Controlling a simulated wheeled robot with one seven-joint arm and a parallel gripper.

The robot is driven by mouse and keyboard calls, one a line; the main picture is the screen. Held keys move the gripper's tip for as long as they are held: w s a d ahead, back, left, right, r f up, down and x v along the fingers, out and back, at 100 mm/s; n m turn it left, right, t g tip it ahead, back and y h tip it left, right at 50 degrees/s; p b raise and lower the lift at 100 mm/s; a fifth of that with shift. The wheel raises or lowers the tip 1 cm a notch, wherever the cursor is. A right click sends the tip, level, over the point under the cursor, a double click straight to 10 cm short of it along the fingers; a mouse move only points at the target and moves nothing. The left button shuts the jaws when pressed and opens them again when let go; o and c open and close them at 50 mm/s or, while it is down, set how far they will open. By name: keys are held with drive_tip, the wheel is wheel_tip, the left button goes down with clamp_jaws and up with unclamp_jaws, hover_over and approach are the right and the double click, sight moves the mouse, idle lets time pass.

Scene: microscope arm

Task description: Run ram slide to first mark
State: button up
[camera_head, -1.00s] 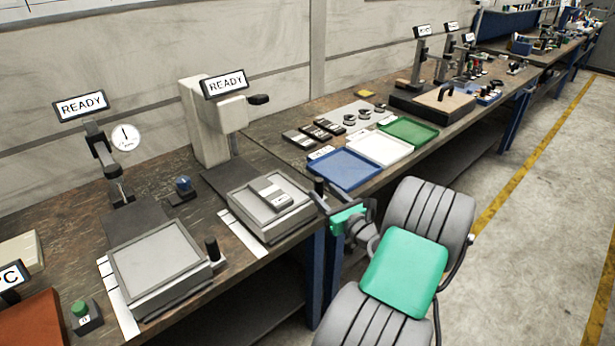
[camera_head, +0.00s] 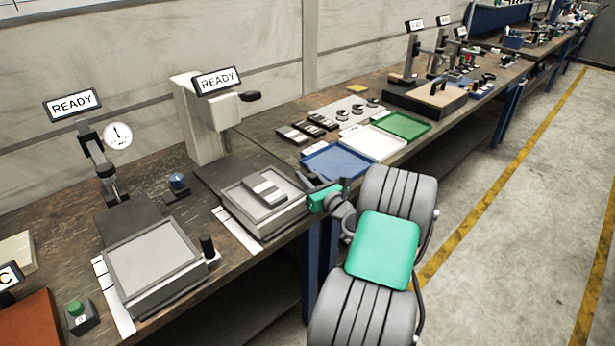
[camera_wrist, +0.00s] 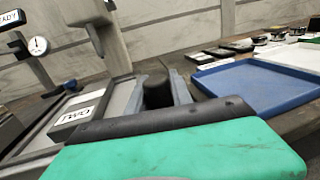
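The ram slide is the grey tray (camera_head: 236,206) on a dark base in front of the beige press (camera_head: 203,120), whose sign reads READY. A labelled grey block (camera_head: 266,187) lies on it. A white strip with marks (camera_head: 235,229) runs along its left side. The slide's black knob (camera_wrist: 157,92) stands at its near right corner. In the wrist view my gripper (camera_wrist: 159,84) has a grey finger on each side of the knob, with no clear grip on it. In the head view my gripper (camera_head: 309,184) is at that corner, and the knob is largely hidden there.
A second slide (camera_head: 152,263) with its own black knob (camera_head: 207,245) and a dial gauge (camera_head: 118,136) stands to the left. A blue tray (camera_head: 337,163), a white tray (camera_head: 373,143) and a green tray (camera_head: 404,125) lie to the right. The floor aisle is clear.

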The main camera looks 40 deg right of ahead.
clamp_jaws()
idle(0.9)
